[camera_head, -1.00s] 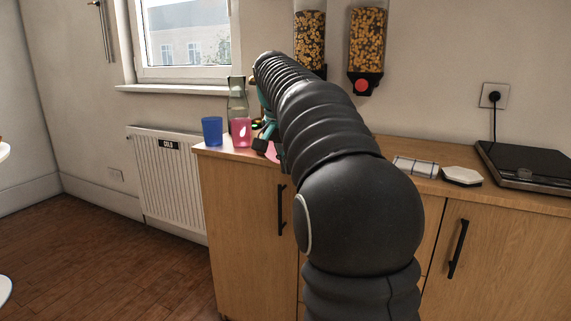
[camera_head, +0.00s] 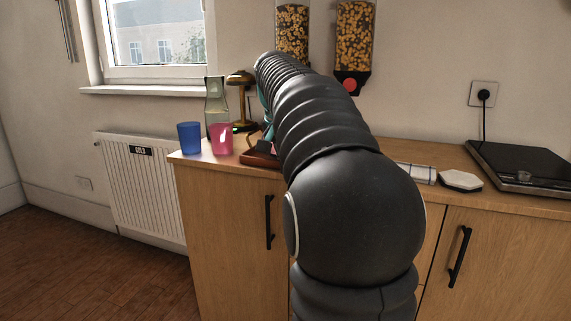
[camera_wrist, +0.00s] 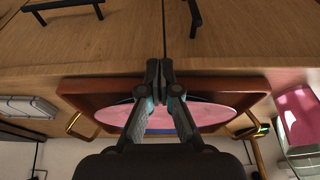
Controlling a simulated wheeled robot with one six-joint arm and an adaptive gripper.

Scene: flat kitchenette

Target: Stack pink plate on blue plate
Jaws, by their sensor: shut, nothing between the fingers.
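The pink plate (camera_wrist: 208,112) lies on a reddish-brown wooden tray (camera_wrist: 82,87) in the wrist view, partly covered by my fingers. A thin strip of blue, apparently the blue plate (camera_wrist: 184,133), shows along the pink plate's lower edge in that picture. Most of it is hidden, and I cannot tell exactly how the plates touch. My gripper (camera_wrist: 162,78) is shut and empty, in front of the tray and plates.
A blue cup (camera_head: 189,138), a pink cup (camera_head: 221,139), a glass carafe (camera_head: 216,104) and a gold lamp (camera_head: 240,80) stand left of the tray. Right of my arm are a white hexagonal item (camera_head: 460,180) and a black hob (camera_head: 522,163). Cereal dispensers (camera_head: 354,45) hang above.

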